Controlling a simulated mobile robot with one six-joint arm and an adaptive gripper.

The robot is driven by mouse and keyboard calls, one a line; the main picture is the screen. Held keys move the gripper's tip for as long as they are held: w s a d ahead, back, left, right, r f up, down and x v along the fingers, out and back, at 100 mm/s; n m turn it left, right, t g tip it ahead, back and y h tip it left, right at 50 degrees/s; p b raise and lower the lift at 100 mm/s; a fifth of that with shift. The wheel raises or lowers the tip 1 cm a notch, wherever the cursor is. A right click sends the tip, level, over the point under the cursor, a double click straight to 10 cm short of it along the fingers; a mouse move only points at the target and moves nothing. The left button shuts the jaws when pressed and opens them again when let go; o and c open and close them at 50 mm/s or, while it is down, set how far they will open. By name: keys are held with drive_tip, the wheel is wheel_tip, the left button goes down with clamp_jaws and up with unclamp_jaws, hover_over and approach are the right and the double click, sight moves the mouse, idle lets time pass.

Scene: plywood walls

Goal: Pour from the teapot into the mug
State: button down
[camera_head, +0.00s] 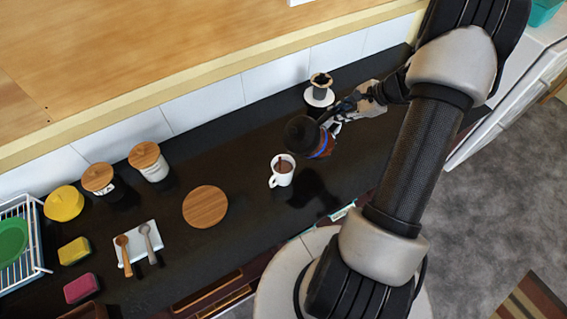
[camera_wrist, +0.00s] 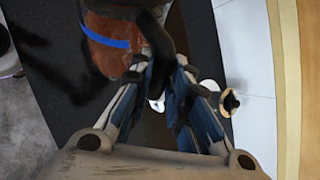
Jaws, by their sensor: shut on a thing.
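My gripper (camera_head: 343,109) is shut on the handle of the teapot and holds it above the black counter. The teapot (camera_head: 320,147) has a dark round lid, a reddish-brown body and a blue band. In the wrist view the teapot body (camera_wrist: 105,55) is at the top, with its dark handle between my fingers (camera_wrist: 160,75). The white mug (camera_head: 282,171) stands upright on the counter, just left of and below the teapot, with brown contents or an object showing inside. The mug is not clearly visible in the wrist view.
A dripper on a white saucer (camera_head: 319,97) stands behind the teapot near the wall. A round wooden board (camera_head: 205,206) lies left of the mug. Wooden-lidded jars (camera_head: 149,161), spoons on a white tray (camera_head: 139,247) and a dish rack (camera_head: 27,235) are further left.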

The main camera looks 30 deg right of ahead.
drive_tip(key=d+f+m+t+y+b, duration=0.1)
drive_tip(key=d+f+m+y+b, duration=0.1)
drive_tip(key=d+f+y+b, duration=0.4)
drive_tip(key=d+f+b, duration=0.1)
drive_tip(key=d+b, duration=0.2)
drive_tip(key=b, duration=0.4)
drive_tip(key=shift+d+f+y, duration=0.15)
drive_tip(key=shift+f+y, duration=0.25)
drive_tip(key=shift+s+m+t+b, duration=0.1)
drive_tip(key=shift+m+t+b, duration=0.2)
drive_tip(key=shift+b, duration=0.1)
wheel_tip(320, 180, up, 7)
drive_tip(key=p, duration=0.3)
drive_tip(key=shift+p, duration=0.35)
